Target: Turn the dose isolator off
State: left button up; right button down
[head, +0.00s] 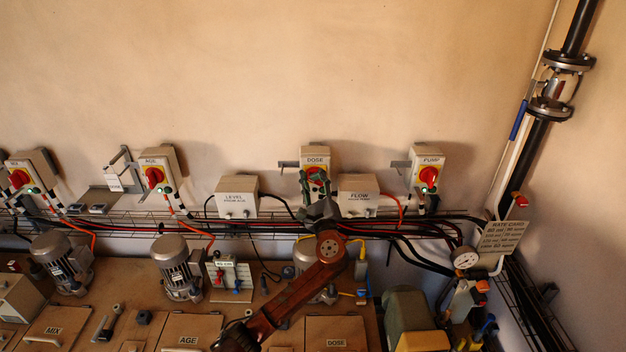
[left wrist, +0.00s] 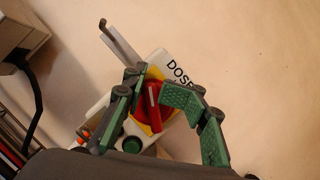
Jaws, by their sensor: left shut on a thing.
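The dose isolator (head: 315,158) is a pale box on the wall labelled DOSE, with a red rotary handle on a yellow plate. My left gripper (head: 316,182) reaches up to it from below and covers most of its handle in the head view. In the left wrist view the red handle (left wrist: 152,103) shows between the green fingers of my left gripper (left wrist: 158,92), which are shut on it. A green round part (left wrist: 131,146) sits below the handle. The handle's exact angle is hard to read. My right gripper is not in view.
The LEVEL box (head: 237,198) and FLOW box (head: 358,196) flank the dose isolator lower down. The PUMP isolator (head: 426,172) is to the right and the AGE isolator (head: 158,172) to the left. A cable tray (head: 120,222) with cables runs below. Motors (head: 176,268) stand beneath.

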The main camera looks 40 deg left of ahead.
pick_arm(q)
jog(key=n+g, duration=0.1)
jog(key=n, duration=0.1)
jog(key=n+g, duration=0.1)
jog(key=n, duration=0.1)
jog(key=f+n+b, duration=0.1)
jog(key=n, duration=0.1)
jog(key=shift+s+a+f+g, duration=0.1)
jog(key=shift+s+a+g, duration=0.05)
jog(key=shift+a+g, duration=0.2)
jog(key=n+g, duration=0.1)
jog(key=n, duration=0.1)
jog(key=shift+f+n, duration=0.2)
jog(key=shift+n, duration=0.2)
jog(key=n, duration=0.1)
jog(key=n+g+h, duration=0.1)
jog(key=n, duration=0.1)
jog(key=shift+s+f, duration=0.2)
jog(key=shift+f, duration=0.1)
grip_shut()
jog(key=shift+f+n+h, duration=0.2)
jog(key=shift+n+h, duration=0.1)
jog(key=shift+n, duration=0.1)
jog(key=shift+f+g, duration=0.15)
jog(key=shift+g, duration=0.1)
jog(key=o, duration=0.6)
grip_release()
jog(key=shift+o, duration=0.6)
jog(key=shift+w+a, duration=0.15)
